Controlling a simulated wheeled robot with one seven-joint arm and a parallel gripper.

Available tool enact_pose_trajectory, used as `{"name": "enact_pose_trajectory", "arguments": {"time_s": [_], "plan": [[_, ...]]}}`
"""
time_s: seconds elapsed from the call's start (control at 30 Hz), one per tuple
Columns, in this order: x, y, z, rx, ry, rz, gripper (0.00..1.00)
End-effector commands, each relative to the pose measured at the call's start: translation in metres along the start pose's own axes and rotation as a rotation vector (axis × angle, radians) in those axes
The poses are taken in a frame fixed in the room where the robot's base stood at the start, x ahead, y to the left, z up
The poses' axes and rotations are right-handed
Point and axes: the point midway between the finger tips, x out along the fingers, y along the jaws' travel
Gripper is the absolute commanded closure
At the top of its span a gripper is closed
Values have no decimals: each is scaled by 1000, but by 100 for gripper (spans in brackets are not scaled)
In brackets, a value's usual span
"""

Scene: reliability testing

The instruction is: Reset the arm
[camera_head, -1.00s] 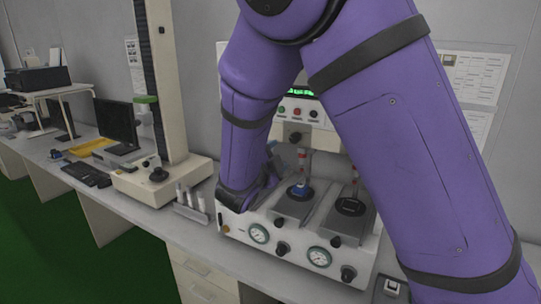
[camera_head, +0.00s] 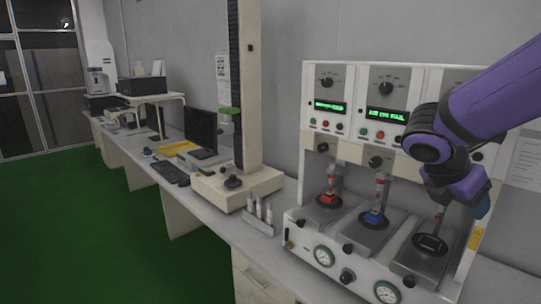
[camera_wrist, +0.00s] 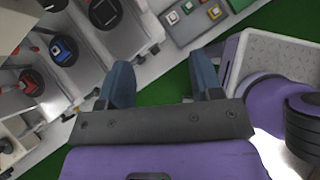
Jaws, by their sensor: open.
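My purple arm (camera_head: 500,95) reaches in from the right in the head view and is bent at the wrist. My gripper (camera_head: 481,207) hangs in front of the right part of the testing machine (camera_head: 335,240). In the wrist view my gripper (camera_wrist: 163,82) shows two blue-grey fingers spread wide apart with nothing between them. The machine has a red piece (camera_head: 328,199) on its left station and a blue piece (camera_head: 374,218) on its middle station. The right station (camera_head: 430,243) has a dark round plate with no coloured piece visible on it.
A tall column tester (camera_head: 240,195) stands left of the machine, with a rack of small tubes (camera_head: 262,218) between them. A monitor (camera_head: 201,130), keyboard (camera_head: 170,173) and yellow tray (camera_head: 180,148) sit farther along the bench. Green floor (camera_head: 90,215) is clear at left.

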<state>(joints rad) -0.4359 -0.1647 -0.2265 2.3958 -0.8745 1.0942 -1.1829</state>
Motion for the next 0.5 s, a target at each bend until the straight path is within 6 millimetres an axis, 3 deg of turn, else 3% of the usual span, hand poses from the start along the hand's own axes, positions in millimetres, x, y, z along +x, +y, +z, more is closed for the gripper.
{"name": "enact_pose_trajectory", "arguments": {"time_s": [0.2,0.5], "plan": [[-22,-51,-6,632,259,5,41],[-66,-100,-25,1453,609,-79,41]]}}
